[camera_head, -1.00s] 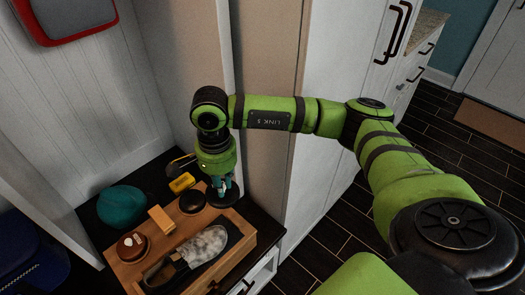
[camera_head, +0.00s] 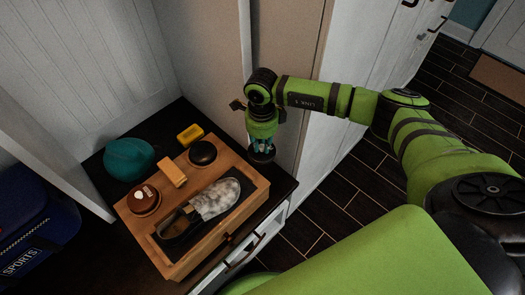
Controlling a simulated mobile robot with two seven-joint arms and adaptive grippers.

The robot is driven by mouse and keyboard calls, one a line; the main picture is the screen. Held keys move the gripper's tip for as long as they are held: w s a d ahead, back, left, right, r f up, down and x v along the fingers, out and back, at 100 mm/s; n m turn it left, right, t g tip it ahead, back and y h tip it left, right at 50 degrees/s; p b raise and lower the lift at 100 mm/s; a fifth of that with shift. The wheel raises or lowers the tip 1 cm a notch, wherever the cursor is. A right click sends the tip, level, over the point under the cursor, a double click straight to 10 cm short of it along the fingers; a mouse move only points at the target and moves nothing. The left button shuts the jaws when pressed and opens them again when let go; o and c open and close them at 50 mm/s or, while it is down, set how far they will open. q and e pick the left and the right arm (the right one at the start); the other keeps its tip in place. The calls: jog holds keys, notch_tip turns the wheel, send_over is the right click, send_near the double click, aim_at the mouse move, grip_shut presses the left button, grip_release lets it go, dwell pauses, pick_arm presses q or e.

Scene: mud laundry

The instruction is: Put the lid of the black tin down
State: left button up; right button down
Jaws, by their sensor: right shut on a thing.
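My right gripper (camera_head: 262,146) points down, shut on a dark round lid (camera_head: 262,157). The lid hangs just under the fingers, right of the wooden tray, over the right end of the dark bench top. I cannot tell whether it touches the surface. The black tin (camera_head: 202,153) stands in the far right corner of the tray, apart from the gripper. My left gripper is not in view.
The wooden tray (camera_head: 262,194) holds a grey-white shoe (camera_head: 216,198), a tan block (camera_head: 173,173) and a brown round tin (camera_head: 143,200). A yellow sponge (camera_head: 190,133) and teal hat (camera_head: 128,158) lie behind. A tall panel (camera_head: 283,60) stands behind my gripper.

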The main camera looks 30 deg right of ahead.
aim_at(262, 146)
notch_tip(262, 146, down, 4)
jog(key=shift+r, duration=0.1)
jog(key=shift+f+b, duration=0.55)
jog(key=shift+f, duration=0.05)
jog(key=c, duration=1.2)
grip_release()
jog(key=shift+r, duration=0.1)
jog(key=shift+o, duration=0.2)
